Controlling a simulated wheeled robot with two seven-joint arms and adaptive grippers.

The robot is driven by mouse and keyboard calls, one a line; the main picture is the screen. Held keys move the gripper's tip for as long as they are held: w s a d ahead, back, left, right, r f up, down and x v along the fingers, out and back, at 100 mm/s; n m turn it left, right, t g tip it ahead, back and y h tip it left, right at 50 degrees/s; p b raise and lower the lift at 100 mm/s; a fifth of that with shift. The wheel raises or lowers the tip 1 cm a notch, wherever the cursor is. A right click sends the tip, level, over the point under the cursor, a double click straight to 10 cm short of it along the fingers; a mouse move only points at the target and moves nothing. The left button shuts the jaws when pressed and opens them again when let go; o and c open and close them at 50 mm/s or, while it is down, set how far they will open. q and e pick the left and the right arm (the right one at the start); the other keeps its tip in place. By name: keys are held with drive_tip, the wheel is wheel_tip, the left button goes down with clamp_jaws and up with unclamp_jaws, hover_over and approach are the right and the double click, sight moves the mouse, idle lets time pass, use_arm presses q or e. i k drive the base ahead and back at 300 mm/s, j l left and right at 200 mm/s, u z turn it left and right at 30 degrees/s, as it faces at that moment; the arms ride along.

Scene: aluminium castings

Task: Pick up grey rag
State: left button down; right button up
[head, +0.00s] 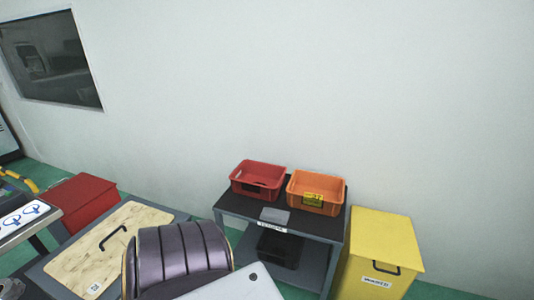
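A small flat grey piece (275,215), possibly the grey rag, lies on the top of a dark two-level table (240,210). It is near the table's front edge, in front of the gap between a red crate (258,193) and an orange crate (301,205). It is too small to tell whether it is cloth. Neither of my grippers is in view.
A yellow bin (383,240) with a black handle stands right of the table. A black box (278,249) sits on the lower shelf. At left are a wooden board (90,255) with a black handle and a red box (75,203). Green floor shows between.

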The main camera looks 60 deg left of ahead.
sight(279, 217)
drive_tip(key=j+u, duration=0.15)
drive_tip(key=u, duration=1.75)
